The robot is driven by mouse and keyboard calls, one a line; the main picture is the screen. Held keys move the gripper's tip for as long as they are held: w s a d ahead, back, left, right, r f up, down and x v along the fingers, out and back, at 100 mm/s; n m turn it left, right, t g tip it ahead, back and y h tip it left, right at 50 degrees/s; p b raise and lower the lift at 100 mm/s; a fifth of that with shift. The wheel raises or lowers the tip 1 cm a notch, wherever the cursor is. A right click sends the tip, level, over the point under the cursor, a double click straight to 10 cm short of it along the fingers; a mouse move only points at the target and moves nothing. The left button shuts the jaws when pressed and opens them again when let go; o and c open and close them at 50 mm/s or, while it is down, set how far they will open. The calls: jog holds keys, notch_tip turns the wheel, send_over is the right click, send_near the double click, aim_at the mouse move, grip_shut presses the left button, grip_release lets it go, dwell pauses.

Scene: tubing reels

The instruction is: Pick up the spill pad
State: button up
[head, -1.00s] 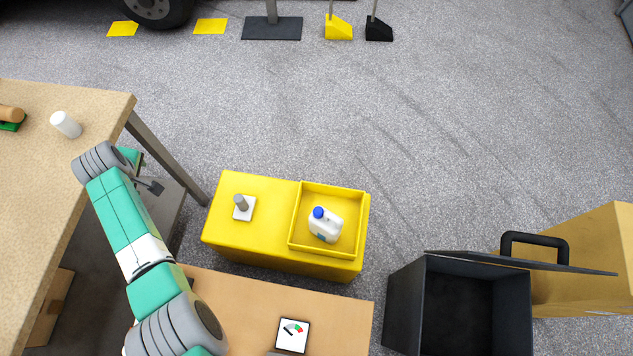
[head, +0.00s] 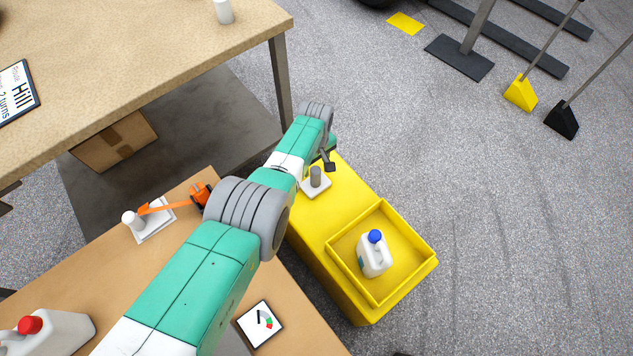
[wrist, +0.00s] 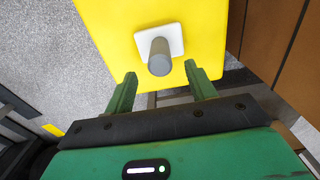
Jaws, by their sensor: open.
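What looks like the spill pad (head: 321,190) is a white square with an upright grey cylindrical handle. It sits on the yellow box top, beside a yellow tray. In the wrist view the pad (wrist: 143,46) and its grey handle stand just ahead of my fingertips, roughly centred between them. My gripper (wrist: 162,88) is open and empty, with green fingers on either side of the handle's line and apart from it. In the head view my arm reaches over the box's far left end, and the fingers are mostly hidden.
The yellow tray (head: 401,296) holds a white jug with a blue cap (head: 374,254). A wooden bench (head: 200,70) stands at upper left. A nearer table (head: 290,310) carries a gauge card (head: 260,324), an orange tool (head: 200,195) and a red-capped jug (head: 50,333).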

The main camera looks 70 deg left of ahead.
aim_at(316, 170)
notch_tip(316, 170, down, 5)
jog(key=b, duration=0.3)
jog(key=shift+r, duration=0.4)
grip_shut()
notch_tip(316, 170, up, 4)
jog(key=p, duration=0.3)
jog(key=shift+f+p, duration=0.15)
jog(key=shift+p, duration=0.2)
jog(key=s+d+r+p, duration=0.1)
jog(key=s+d+p, duration=0.9)
jog(key=p, duration=0.7)
jog(key=s, duration=0.2)
jog(key=shift+s, duration=0.4)
